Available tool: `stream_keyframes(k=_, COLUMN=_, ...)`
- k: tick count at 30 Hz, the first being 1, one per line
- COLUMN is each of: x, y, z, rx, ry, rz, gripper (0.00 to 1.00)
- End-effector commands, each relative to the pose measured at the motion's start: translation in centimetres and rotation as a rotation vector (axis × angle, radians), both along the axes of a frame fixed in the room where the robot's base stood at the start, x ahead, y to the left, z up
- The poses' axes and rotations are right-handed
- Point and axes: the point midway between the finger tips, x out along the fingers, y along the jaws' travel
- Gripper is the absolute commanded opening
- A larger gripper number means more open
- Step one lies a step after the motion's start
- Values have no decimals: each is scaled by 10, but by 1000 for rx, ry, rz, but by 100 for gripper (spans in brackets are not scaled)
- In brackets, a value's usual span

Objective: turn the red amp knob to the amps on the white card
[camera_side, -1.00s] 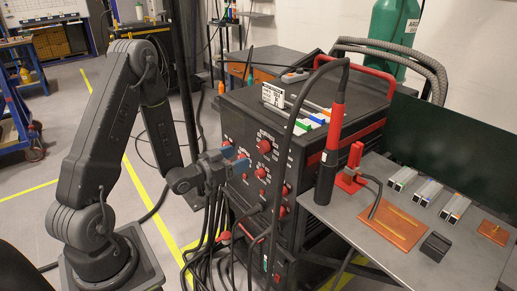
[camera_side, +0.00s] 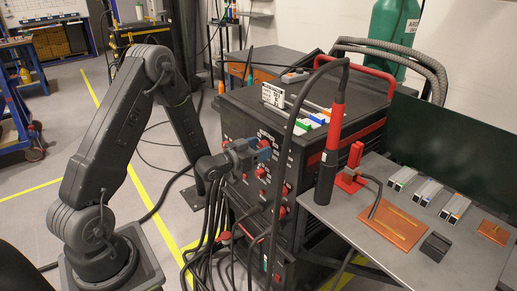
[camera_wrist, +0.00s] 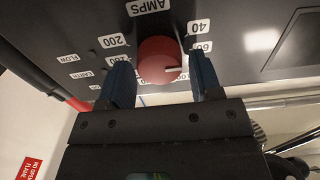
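The red amp knob (camera_wrist: 160,59) sits on the dark panel under an upside-down AMPS label (camera_wrist: 148,6) in the wrist view. Its white pointer line points right, just below the 60 mark (camera_wrist: 204,46). My gripper (camera_wrist: 163,72) is open, with one blue finger on each side of the knob; contact cannot be told. In the side view my gripper (camera_side: 263,150) is at the welder front and covers the amp knob. The white card (camera_side: 273,95) stands on top of the welder; its writing is too small to read surely.
Other red knobs (camera_side: 260,172) are on the welder front. Thick black cables (camera_side: 212,215) hang below my gripper. A red-and-black torch (camera_side: 331,145) stands to the right, beside a grey table (camera_side: 440,270) with metal pieces.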

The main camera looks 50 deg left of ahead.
Motion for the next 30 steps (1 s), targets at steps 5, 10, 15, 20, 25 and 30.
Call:
stream_keyframes(k=5, x=0, y=0, z=0, rx=0, ry=0, rz=0, gripper=41)
stream_keyframes(k=10, x=0, y=0, z=0, rx=0, ry=0, rz=0, gripper=25)
stream_keyframes(k=15, x=0, y=0, z=0, rx=3, ry=-1, rz=0, gripper=21)
stream_keyframes(k=20, x=0, y=0, z=0, rx=33, ry=-1, rz=0, gripper=21)
stream_keyframes(k=25, x=0, y=-1, z=0, rx=111, ry=-2, rz=0, gripper=21)
stream_keyframes(k=30, x=0, y=-1, z=0, rx=242, ry=-3, rz=0, gripper=21)
